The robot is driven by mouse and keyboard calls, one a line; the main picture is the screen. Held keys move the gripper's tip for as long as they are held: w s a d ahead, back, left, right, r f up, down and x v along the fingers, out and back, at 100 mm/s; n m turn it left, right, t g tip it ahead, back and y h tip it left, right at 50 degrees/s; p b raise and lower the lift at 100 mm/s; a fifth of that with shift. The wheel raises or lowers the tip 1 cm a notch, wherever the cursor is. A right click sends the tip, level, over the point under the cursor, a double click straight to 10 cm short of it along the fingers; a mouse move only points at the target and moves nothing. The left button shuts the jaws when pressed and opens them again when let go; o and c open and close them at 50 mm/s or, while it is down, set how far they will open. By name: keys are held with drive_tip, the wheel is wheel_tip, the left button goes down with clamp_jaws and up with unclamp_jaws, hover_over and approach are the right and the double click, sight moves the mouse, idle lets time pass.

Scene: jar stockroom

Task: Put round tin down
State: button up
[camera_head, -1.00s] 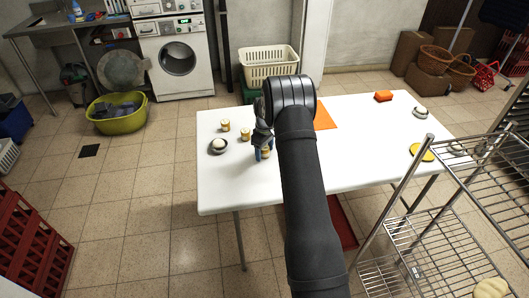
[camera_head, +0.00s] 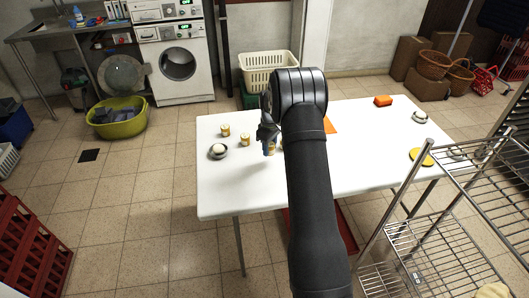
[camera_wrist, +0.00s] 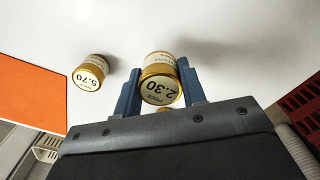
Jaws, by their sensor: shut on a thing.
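My gripper (camera_head: 269,148) is shut on a round tin (camera_wrist: 160,83). The tin has a gold rim and a pale lid printed 2.30, and sits between the two blue fingers in the wrist view. It is over the white table (camera_head: 230,190); I cannot tell whether its base touches the top. In the head view the fingers and arm hide most of it. A second tin (camera_wrist: 88,73), printed 5.70, stands on the table apart from my gripper.
Two more gold-lidded tins (camera_head: 225,130) (camera_head: 245,139) and a dark dish with a white thing (camera_head: 218,151) stand left of my gripper. An orange mat (camera_wrist: 35,92) lies past the second tin. The table's front left is clear. A wire rack (camera_head: 440,240) stands right.

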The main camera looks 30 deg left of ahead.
drive_tip(key=w+d+r, duration=0.1)
drive_tip(key=d+r, duration=0.4)
drive_tip(key=d, duration=0.4)
drive_tip(key=shift+w+d+r, duration=0.15)
drive_tip(key=shift+w+r, duration=0.2)
wheel_tip(320, 180, up, 34)
drive_tip(key=w+d+m, duration=0.4)
drive_tip(key=d, duration=1.7)
drive_tip(key=w+d+m, duration=0.3)
drive_tip(key=d+m, duration=0.2)
drive_tip(key=d, duration=1.6)
drive_tip(key=s+d+m, duration=0.3)
drive_tip(key=s+d, duration=0.3)
drive_tip(key=d, duration=0.5)
drive_tip(key=s+d+m, duration=0.2)
drive_tip(key=s+d, duration=0.5)
drive_tip(key=d, duration=0.5)
drive_tip(key=s+d+m, duration=0.3)
drive_tip(key=s+d, duration=0.3)
drive_tip(key=d, duration=0.5)
drive_tip(key=w+a+f, duration=0.1)
drive_tip(key=w+f, duration=0.2)
drive_tip(key=f, duration=0.1)
drive_tip(key=w+a+f, duration=0.1)
drive_tip(key=w+f, duration=0.2)
drive_tip(key=f, duration=0.1)
drive_tip(key=w+a+f, duration=0.2)
drive_tip(key=w+f, duration=0.2)
drive_tip(key=shift+f, duration=1.9)
